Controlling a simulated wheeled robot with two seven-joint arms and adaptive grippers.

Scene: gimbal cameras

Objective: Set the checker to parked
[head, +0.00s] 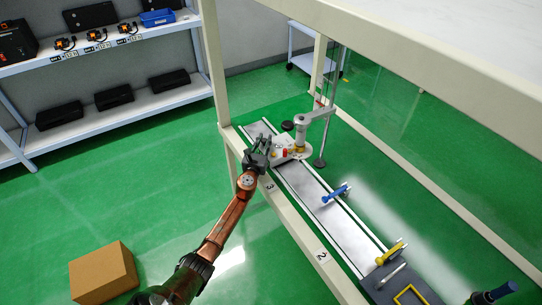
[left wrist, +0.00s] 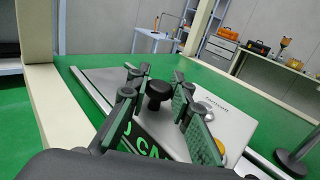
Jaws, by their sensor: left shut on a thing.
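The checker appears to be the pale plate unit (head: 293,152) with small red and yellow parts at the far end of the rail; its labelled plate (left wrist: 222,120) also shows in the left wrist view. A black knob (left wrist: 158,92) stands between the fingers of my left gripper (left wrist: 160,105). In the head view my left gripper (head: 266,143) is at the near left side of the unit. It is shut on the knob, though the exact contact is hard to see. A silver arm (head: 318,115) with a dark round end (head: 288,126) reaches over the unit.
The long grey rail (head: 318,205) carries a blue-handled part (head: 336,193) and a yellow-handled part (head: 391,253). Bench posts and a white upper shelf (head: 420,30) frame the right. A cardboard box (head: 103,272) lies on open green floor at left.

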